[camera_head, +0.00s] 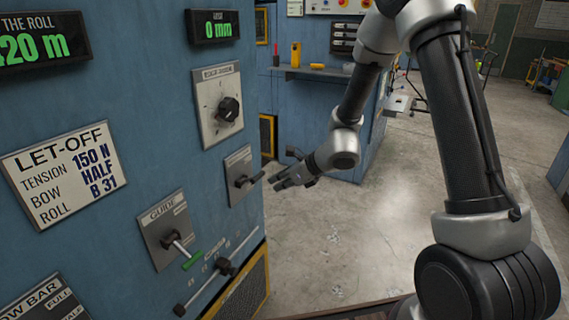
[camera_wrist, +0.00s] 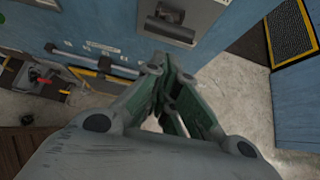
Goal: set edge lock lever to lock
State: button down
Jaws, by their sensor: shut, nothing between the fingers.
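A small grey plate (camera_head: 234,164) with a dark lever (camera_head: 251,181) is on the blue panel's right side in the head view. Its label is too small to read, so I cannot confirm that it is the edge lock. The lever's handle sticks out to the right. My gripper (camera_head: 277,180) is shut and empty, just right of the handle tip; I cannot tell whether they touch. In the wrist view my gripper (camera_wrist: 167,65) points towards a plate with a dark lever (camera_wrist: 170,26) at the top. The lever's exact setting is unclear.
Below left is a GUIDE plate (camera_head: 158,228) with a green-tipped lever (camera_head: 192,260). Beneath runs a slider rail (camera_head: 206,285) with black knobs. Above is a plate with a black knob (camera_head: 228,109). The floor (camera_head: 330,240) right of the panel is open.

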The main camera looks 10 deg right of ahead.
notch_tip(320, 180, up, 8)
jog(key=s+d, duration=0.1)
jog(key=shift+s+d, duration=0.2)
jog(key=shift+d, duration=0.15)
jog(key=shift+r, duration=0.1)
jog(key=s+d+n+g+h, duration=0.1)
jog(key=s+d+n+g, duration=0.5)
jog(key=s+n, duration=0.95)
jog(key=s+d+r+n+t+h, duration=0.2)
jog(key=s+d+r+n, duration=0.3)
jog(key=d, duration=0.4)
jog(key=s+d+r+n+t+h, duration=0.2)
jog(key=s+d+r+n+h, duration=0.3)
jog(key=s+d+r, duration=0.3)
jog(key=shift+d+r, duration=0.3)
jog(key=shift+d, duration=0.45)
